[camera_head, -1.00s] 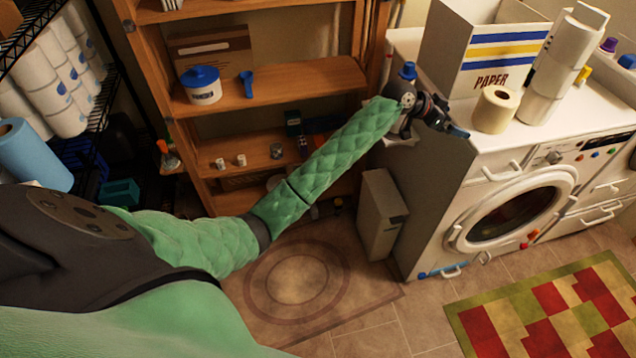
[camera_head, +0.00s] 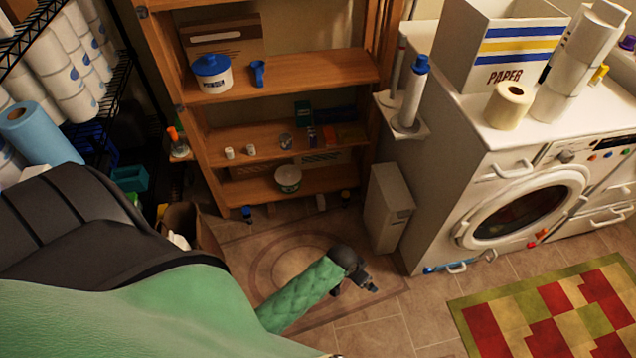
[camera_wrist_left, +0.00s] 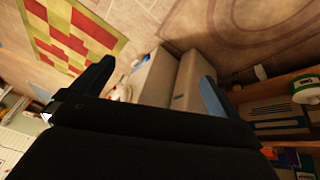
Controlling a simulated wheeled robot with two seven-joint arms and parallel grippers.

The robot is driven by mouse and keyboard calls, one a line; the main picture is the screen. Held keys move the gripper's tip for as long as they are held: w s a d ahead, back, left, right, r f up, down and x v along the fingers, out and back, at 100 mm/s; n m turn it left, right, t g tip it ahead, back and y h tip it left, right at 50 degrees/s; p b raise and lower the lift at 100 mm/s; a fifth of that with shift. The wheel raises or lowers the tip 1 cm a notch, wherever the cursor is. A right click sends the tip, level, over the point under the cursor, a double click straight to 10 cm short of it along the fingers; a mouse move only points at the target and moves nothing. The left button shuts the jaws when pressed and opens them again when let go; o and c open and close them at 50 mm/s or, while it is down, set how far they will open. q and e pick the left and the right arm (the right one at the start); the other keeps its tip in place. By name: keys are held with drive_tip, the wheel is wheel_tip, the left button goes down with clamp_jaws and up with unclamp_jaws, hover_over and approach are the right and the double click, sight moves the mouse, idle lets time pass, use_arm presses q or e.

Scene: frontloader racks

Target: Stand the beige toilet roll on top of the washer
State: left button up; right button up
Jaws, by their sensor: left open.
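The beige toilet roll (camera_head: 508,106) stands upright on top of the white washer (camera_head: 470,150), near its front edge. It is in front of the paper box and beside a stack of white rolls. My left gripper (camera_head: 371,287) is low over the floor mat, well below and to the left of the washer top, apart from the roll. In the left wrist view its two fingers (camera_wrist_left: 155,85) are spread with nothing between them. My right gripper is in neither view.
A paper box (camera_head: 500,50) and stacked white rolls (camera_head: 570,75) stand on the washer. A wooden shelf (camera_head: 300,75) is behind. A narrow bin (camera_head: 390,208) stands beside the washer. A checked rug (camera_head: 550,310) lies in front.

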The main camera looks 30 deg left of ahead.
use_arm(q)
drive_tip(key=s+a+f+g+y, duration=0.1)
drive_tip(key=s+f, duration=0.3)
drive_tip(key=s, duration=0.6)
drive_tip(key=s+a+f+n+g+y, duration=0.1)
drive_tip(key=s+f, duration=0.3)
drive_tip(key=s, duration=0.5)
drive_tip(key=shift+s+a, duration=0.4)
drive_tip(key=shift+a, duration=0.25)
